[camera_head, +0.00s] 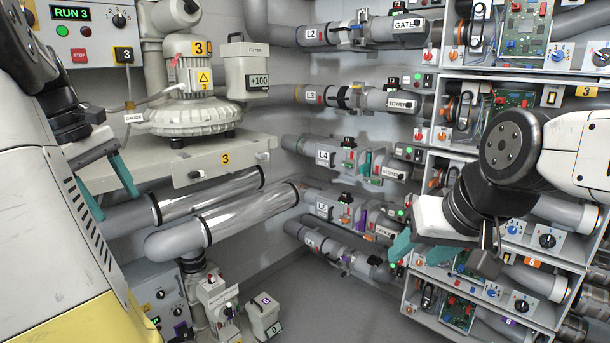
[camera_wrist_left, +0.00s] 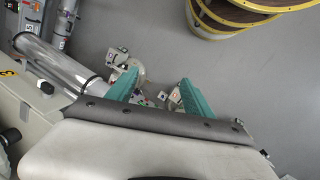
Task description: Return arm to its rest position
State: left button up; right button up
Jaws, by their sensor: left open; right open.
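My left gripper (camera_head: 108,188) hangs at the left of the head view, its two teal fingers spread and pointing down, with nothing between them. My right gripper (camera_head: 403,250) is at the right in the head view, pointing down and left in front of the lower shelf rack. Its teal fingers are partly overlapped, and I see nothing held in it. Whether it touches the rack cannot be told.
A blower (camera_head: 190,110) stands on a bench (camera_head: 190,165) beside my left gripper, with shiny tubes (camera_head: 247,213) below it. Labelled tube lines run along the back wall. A shelf rack (camera_head: 497,75) fills the right. The grey floor (camera_head: 330,305) in the middle is clear. Yellow-rimmed barrels (camera_wrist_left: 227,18) show in the wrist view.

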pick_arm(q)
jog(key=s+d+f+m+t, duration=0.2)
jog(key=d+m, duration=0.5)
jog(key=d, duration=0.7)
jog(key=s+d+f+m+t, duration=0.2)
jog(key=s+d+m, duration=0.2)
jog(key=d, duration=1)
jog(key=m, duration=0.3)
jog(key=shift+s+f, duration=0.15)
jog(key=shift+f, duration=0.15)
